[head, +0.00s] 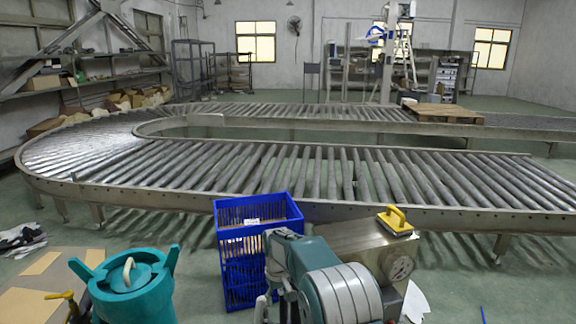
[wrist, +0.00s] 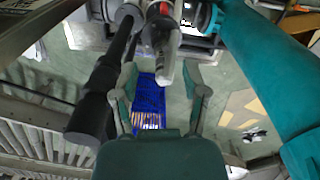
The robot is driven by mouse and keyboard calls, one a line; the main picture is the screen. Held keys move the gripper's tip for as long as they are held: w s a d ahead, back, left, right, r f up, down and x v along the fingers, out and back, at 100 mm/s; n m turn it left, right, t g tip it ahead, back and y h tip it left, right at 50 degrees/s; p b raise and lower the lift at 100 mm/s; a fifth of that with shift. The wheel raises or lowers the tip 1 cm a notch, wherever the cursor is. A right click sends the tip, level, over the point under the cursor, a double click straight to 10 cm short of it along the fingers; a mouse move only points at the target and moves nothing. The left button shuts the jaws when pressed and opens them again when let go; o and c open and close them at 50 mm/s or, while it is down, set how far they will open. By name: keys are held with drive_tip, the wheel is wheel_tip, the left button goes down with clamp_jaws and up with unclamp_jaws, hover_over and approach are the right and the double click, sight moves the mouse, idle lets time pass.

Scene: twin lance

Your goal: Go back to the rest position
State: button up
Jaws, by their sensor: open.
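My gripper (wrist: 162,85) is open in the wrist view, its two grey-green fingers spread apart with nothing held between them. The head view shows my arm's end in the lower middle, in front of the conveyor; its fingertips cannot be made out clearly there. A blue crate (head: 232,262) stands on the floor beside it, on its left in the picture. In the wrist view the blue crate (wrist: 148,92) shows beyond and between the fingers, apart from them.
A curved roller conveyor (head: 240,170) spans the middle of the head view. A metal box with a gauge (head: 398,268) and yellow handle (head: 397,218) is close on the right. Flat brown sheets (head: 42,262) lie at left. A wooden pallet (head: 440,110) rests on the far conveyor.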

drive_tip(key=s+d+r+m+t, duration=0.1)
drive_tip(key=s+d+r, duration=0.6)
drive_tip(key=r, duration=0.4)
drive_tip(key=s+d+r+m+t, duration=0.2)
drive_tip(key=s+d+r, duration=0.3)
drive_tip(key=s+r, duration=0.45)
drive_tip(key=s+d+m+t, duration=0.1)
drive_tip(key=s+d, duration=0.2)
drive_tip(key=s, duration=0.7)
drive_tip(key=s+d+r+m+t, duration=0.1)
drive_tip(key=s+d, duration=0.2)
drive_tip(key=s, duration=0.8)
drive_tip(key=shift+s+r+t, duration=0.2)
drive_tip(key=shift+t, duration=0.1)
drive_tip(key=shift+w, duration=0.15)
